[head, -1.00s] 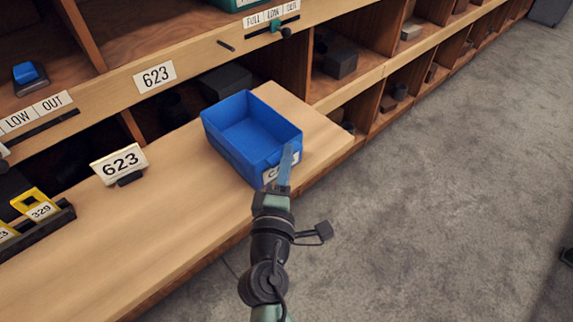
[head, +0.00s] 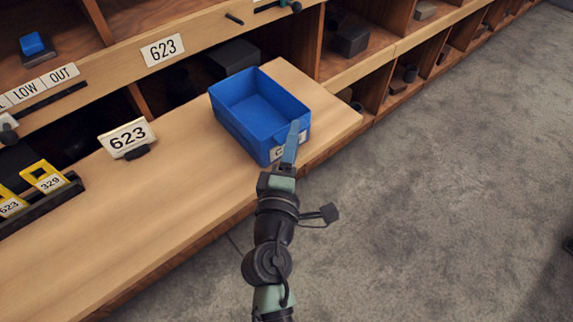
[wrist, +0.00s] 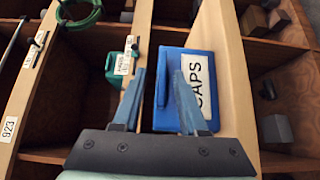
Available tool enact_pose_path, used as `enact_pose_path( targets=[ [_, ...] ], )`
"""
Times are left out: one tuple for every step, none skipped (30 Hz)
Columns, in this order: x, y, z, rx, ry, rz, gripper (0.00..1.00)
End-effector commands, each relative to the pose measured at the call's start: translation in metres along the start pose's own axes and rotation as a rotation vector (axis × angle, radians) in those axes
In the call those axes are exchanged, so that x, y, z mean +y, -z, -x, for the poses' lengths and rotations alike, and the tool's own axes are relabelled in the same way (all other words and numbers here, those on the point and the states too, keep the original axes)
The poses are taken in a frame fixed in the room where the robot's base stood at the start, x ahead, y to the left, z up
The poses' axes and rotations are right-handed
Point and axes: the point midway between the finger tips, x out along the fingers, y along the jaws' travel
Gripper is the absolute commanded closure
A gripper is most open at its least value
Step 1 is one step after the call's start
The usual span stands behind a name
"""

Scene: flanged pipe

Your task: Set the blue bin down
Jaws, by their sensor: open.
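The blue bin (head: 240,125) sits upright on the wooden ledge (head: 190,190), near its right end, and looks empty inside. Its front carries a white label, which reads CAPS in the wrist view (wrist: 198,88). My gripper (head: 292,142) is at the bin's labelled front. In the wrist view its two blue fingers (wrist: 160,75) stand apart, with a narrow blue part of the bin (wrist: 161,90) showing between them. I cannot tell whether either finger touches the bin. The label is partly hidden by my gripper in the head view.
A 623 sign (head: 127,138) stands on the ledge left of the bin. A black rack with yellow tags (head: 45,178) is further left. Wooden cubbies (head: 350,35) hold dark blocks behind. Open grey floor (head: 450,200) lies to the right.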

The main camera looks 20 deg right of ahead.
Motion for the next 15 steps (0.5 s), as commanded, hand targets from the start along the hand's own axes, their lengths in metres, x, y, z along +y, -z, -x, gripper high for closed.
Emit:
enact_pose_path(
  targets=[
    [-0.003, 0.000, 0.009, 0.002, 0.002, 0.002, 0.58],
    [-0.002, 0.000, 0.014, 0.002, 0.001, 0.002, 0.58],
    [-0.003, 0.000, 0.022, 0.002, 0.002, 0.001, 0.58],
    [-0.003, 0.000, 0.029, 0.003, 0.002, 0.001, 0.58],
    [-0.003, 0.000, 0.035, 0.002, 0.002, 0.001, 0.58],
    [-0.004, 0.000, 0.044, 0.002, 0.003, 0.002, 0.58],
    [-0.003, 0.000, 0.050, 0.003, 0.002, 0.002, 0.58],
    [-0.003, 0.000, 0.056, 0.003, 0.002, 0.000, 0.58],
    [-0.004, 0.000, 0.064, 0.002, 0.003, 0.001, 0.58],
    [-0.004, 0.000, 0.070, 0.003, 0.002, 0.002, 0.58],
    [-0.003, 0.000, 0.075, 0.003, 0.002, 0.001, 0.58],
    [-0.003, 0.000, 0.082, 0.001, 0.003, 0.001, 0.58],
    [-0.002, 0.000, 0.087, 0.001, 0.001, 0.000, 0.58],
    [-0.003, 0.000, 0.091, 0.002, 0.002, 0.000, 0.58],
    [-0.003, 0.000, 0.096, 0.001, 0.002, 0.000, 0.58]
  ],
)
